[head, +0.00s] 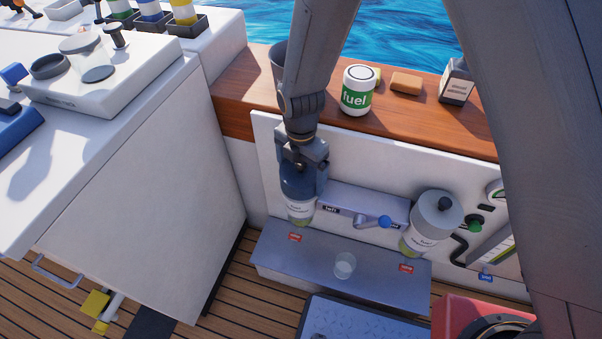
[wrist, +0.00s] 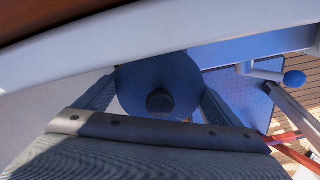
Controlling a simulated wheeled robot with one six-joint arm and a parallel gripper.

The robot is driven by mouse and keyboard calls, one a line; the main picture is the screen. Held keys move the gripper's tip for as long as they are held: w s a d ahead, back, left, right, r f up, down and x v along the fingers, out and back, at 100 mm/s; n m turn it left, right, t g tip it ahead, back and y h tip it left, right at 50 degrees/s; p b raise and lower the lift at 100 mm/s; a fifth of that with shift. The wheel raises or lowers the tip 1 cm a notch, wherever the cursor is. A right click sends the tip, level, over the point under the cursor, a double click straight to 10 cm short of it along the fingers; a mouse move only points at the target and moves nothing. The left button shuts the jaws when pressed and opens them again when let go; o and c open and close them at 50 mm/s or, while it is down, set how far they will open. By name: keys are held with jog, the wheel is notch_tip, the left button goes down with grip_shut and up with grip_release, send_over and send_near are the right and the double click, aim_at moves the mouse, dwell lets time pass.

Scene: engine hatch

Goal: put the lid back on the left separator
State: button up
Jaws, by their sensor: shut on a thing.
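The left separator (head: 299,211) stands upright at the hull wall, a clear bowl with a white label. A round lid (head: 296,181), dark blue in shadow, is at its top. My gripper (head: 303,172) is directly above the separator, pointing down and shut on the lid. In the wrist view the lid (wrist: 158,80) is a disc with a dark knob between the fingers of my gripper (wrist: 160,92). The fingers hide part of the lid's rim. I cannot tell whether the lid is fully seated or slightly raised.
The right separator (head: 430,222) has its grey lid on. A blue-knobbed lever (head: 375,221) sits between them. A clear cup (head: 345,265) stands on the metal shelf (head: 315,259) below. A fuel can (head: 358,91), sponge (head: 406,84) and bottle (head: 456,82) stand on the wooden ledge (head: 430,115) behind.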

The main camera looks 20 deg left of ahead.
aim_at(301, 162)
jog(key=shift+f, duration=0.45)
dwell(1.4)
jog(key=o, duration=0.9)
jog(key=shift+o, duration=0.2)
jog(key=shift+r, duration=3.9)
